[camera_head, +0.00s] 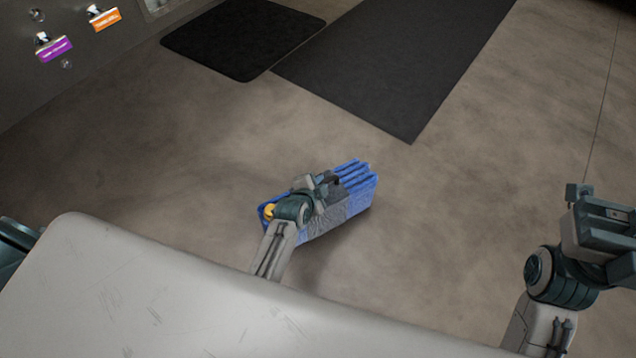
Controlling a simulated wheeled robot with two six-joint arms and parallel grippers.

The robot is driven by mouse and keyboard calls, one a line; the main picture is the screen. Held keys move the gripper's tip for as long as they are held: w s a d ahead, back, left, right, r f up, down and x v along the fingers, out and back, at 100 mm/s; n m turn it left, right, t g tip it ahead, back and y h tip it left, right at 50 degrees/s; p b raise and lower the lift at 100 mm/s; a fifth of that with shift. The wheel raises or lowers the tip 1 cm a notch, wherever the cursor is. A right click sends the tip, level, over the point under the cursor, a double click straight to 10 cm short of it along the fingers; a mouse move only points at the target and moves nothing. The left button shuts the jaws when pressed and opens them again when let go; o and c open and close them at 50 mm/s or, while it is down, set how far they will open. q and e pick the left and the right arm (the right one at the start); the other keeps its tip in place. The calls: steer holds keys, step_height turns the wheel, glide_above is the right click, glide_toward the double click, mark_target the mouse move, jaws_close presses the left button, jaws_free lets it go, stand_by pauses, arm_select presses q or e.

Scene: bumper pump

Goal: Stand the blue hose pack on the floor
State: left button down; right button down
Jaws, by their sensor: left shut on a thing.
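The blue hose pack (356,186) is a bundle of blue folds with a grey band around its middle, near the centre of the head view. My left gripper (328,184) is shut on the hose pack at its top, and the wrist covers part of the near end. The pack is low, close to the brown-grey floor (450,200); I cannot tell whether its underside touches the floor. My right gripper (604,225) is at the right edge, away from the pack and partly cut off; its jaw opening is not clear.
Two dark mats (400,65) and (240,38) lie on the floor at the back. A grey panel with a purple tag (54,49) and an orange tag (105,20) stands at upper left. A pale surface (150,290) fills the near left. Floor around the pack is clear.

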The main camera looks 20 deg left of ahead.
arm_select(q)
steer(key=shift+w+f+b, duration=0.15)
steer(key=shift+f+b, duration=0.2)
steer(key=shift+f, duration=0.3)
steer(key=c, duration=1.7)
jaws_free()
steer(key=shift+f, duration=0.2)
steer(key=o, duration=0.3)
